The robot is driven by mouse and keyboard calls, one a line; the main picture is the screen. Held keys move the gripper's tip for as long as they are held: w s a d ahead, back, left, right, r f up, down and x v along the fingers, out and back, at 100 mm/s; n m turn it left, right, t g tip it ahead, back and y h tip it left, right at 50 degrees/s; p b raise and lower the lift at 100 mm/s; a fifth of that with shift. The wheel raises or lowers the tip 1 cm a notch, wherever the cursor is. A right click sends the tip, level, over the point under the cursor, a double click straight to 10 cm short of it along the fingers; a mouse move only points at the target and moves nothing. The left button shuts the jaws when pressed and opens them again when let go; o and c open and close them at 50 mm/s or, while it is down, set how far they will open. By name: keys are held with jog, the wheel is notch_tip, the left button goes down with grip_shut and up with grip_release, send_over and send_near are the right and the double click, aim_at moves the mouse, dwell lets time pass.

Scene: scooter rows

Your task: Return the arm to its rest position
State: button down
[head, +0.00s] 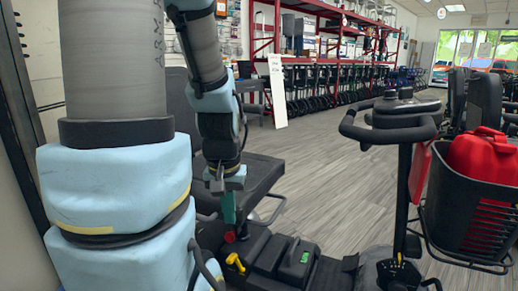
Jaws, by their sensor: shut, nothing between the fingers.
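My arm hangs down at the centre left in the head view, its light blue padded links bent at the elbow. My gripper (229,212) is at the lower end, pointing down, with its fingers shut and nothing seen between them. It is above the black base of a scooter (285,262), in front of a black seat (255,178). The gripper is small in the view, and its exact gap to the scooter cannot be told.
A black tiller (405,190) rises at the right, beside a black basket (475,225) holding a red can (485,155). A yellow lever (235,262) is on the scooter base. Red shelving (345,40) stands behind a scooter row. Wood-look floor (330,160) is open in the middle.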

notch_tip(320, 180, up, 27)
jog(key=p, duration=2.6)
